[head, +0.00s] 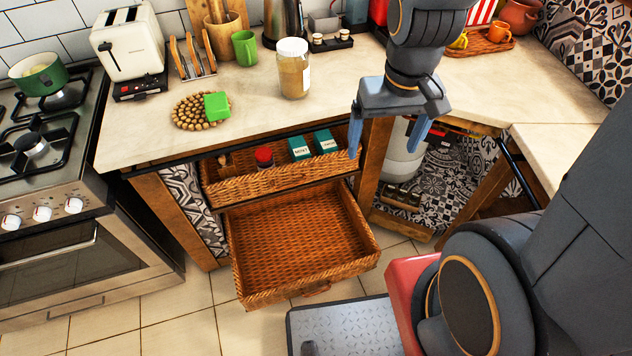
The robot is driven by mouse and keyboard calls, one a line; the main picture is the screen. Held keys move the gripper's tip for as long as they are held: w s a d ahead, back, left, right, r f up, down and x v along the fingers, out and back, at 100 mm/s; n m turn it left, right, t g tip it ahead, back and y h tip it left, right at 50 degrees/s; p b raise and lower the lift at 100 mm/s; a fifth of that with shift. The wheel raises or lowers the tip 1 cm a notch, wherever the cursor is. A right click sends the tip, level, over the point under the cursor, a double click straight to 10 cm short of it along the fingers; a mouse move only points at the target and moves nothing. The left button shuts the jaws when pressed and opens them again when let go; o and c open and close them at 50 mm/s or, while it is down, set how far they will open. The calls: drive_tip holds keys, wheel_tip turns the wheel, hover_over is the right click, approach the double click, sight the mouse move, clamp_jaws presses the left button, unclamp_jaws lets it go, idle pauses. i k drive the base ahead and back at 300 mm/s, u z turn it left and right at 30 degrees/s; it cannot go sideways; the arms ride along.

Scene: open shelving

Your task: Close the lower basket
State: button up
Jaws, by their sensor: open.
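The lower basket (300,240) is an empty brown wicker drawer below the counter. It is pulled well out over the tiled floor, with a small handle (317,290) at its front. The upper basket (284,182) sits just above it, pulled out less, and holds a red-capped jar (264,157) and two teal boxes (312,144). My gripper (388,140) is open and empty. In the picture it is above and to the right of the lower basket, in front of the counter edge, apart from the basket.
The counter (345,85) carries a jar (293,70), a green cup (245,48), a toaster (128,42) and a beaded trivet with a green block (217,106). A stove (50,190) stands left. A wooden post (372,165) stands right of the baskets. Floor tiles (180,300) left of the basket are clear.

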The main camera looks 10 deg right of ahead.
sight(286, 247)
drive_tip(key=k, duration=0.95)
drive_tip(key=u, duration=0.35)
drive_tip(key=i, duration=0.55)
drive_tip(key=z, duration=0.9)
drive_tip(key=k, duration=0.95)
drive_tip(key=u, duration=0.85)
drive_tip(key=i, duration=0.5)
